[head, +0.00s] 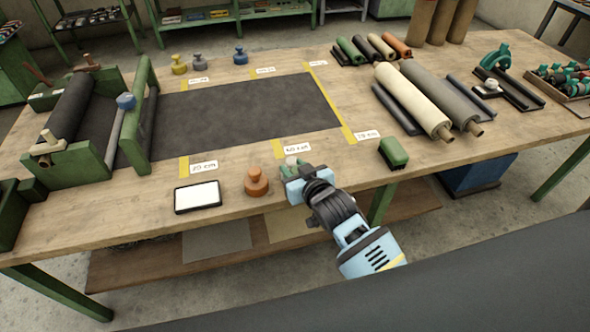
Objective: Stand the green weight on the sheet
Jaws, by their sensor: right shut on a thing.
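The dark sheet (240,118) lies flat on the wooden table, pulled out from the roll on the left. My right gripper (292,172) is at the table's front edge, just below the 40 cm label. It is shut on the green weight (289,166), which shows only in part, with a pale top; the jaws hide the rest. I cannot tell whether the weight touches the table. The gripper and weight are in front of the sheet's near edge, apart from it. My left gripper is not in view.
An orange weight (256,183) and a white-topped pad (198,196) stand left of the gripper. A green block (393,153) lies to the right. Yellow (178,65), grey (199,63) and blue (240,57) weights stand behind the sheet. Rolls (412,100) lie at right. The sheet's top is clear.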

